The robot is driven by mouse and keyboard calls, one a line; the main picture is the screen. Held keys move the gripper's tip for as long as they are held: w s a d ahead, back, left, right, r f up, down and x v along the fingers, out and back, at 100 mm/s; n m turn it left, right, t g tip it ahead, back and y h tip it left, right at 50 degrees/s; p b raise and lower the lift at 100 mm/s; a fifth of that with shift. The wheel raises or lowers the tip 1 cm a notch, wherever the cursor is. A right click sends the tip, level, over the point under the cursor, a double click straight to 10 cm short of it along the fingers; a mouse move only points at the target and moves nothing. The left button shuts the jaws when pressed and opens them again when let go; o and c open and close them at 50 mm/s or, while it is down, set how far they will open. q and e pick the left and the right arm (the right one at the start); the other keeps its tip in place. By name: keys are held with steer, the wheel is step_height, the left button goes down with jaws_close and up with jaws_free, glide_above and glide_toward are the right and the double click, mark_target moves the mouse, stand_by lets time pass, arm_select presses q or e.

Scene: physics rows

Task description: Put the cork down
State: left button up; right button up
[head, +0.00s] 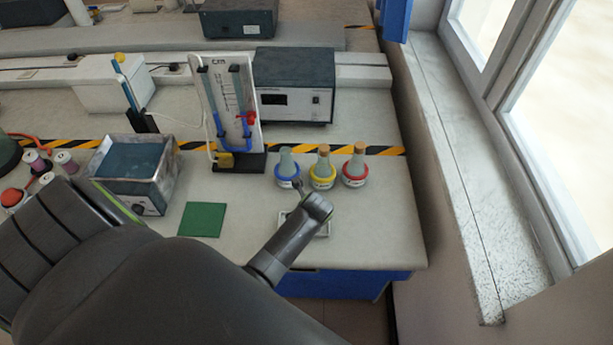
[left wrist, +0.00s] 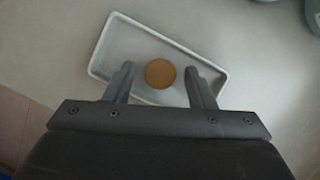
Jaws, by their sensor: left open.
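The cork (left wrist: 159,73) is a round brown disc seen from above, lying in the pale tray (left wrist: 105,58). My left gripper (left wrist: 160,82) is open, with one finger on each side of the cork and a visible gap at both sides. In the head view the tray (head: 323,231) is mostly covered by my left arm, and the cork is hidden there. My right gripper is not in view.
Behind the tray stand a blue-collared flask (head: 287,170) with no cork, a yellow-collared flask (head: 322,173) and a red-collared flask (head: 354,170), both corked. A green mat (head: 202,220) and a water bath (head: 133,172) lie left. The bench's right end is clear.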

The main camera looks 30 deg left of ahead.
arm_select(q)
steer(key=v, duration=1.2)
steer(key=shift+f, duration=0.1)
